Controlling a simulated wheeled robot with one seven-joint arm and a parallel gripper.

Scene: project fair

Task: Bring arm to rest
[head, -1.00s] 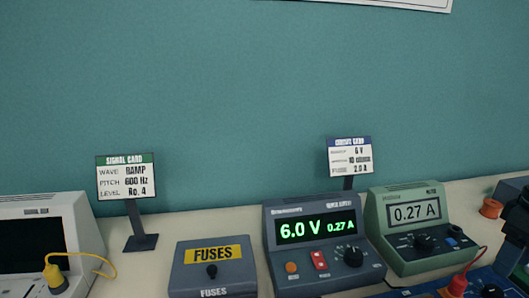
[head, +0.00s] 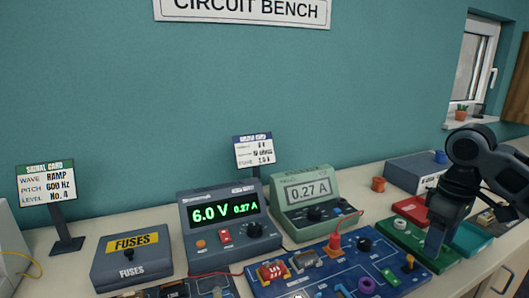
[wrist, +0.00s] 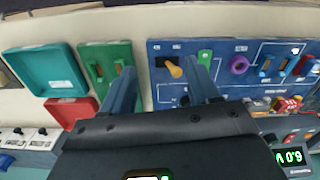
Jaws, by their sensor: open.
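My gripper (head: 436,243) is at the right of the head view, pointing down over the bench beside the green board (head: 400,236). In the wrist view my gripper (wrist: 160,85) has its two blue-grey fingers apart, with nothing between them but bench and board edges. The green board (wrist: 92,62) lies left of the fingers there, and the blue circuit board (wrist: 228,90) lies to their right. In the head view the blue circuit board (head: 320,285) lies left of the gripper. I cannot tell how high the fingertips are.
A power supply (head: 222,245) reading 6.0 V and a green meter (head: 318,228) reading 0.27 A stand behind the blue board. A fuses box (head: 125,270) is at left. A teal tray (head: 474,240) and a red box (head: 410,209) are near my arm. The wall (head: 350,90) rises behind.

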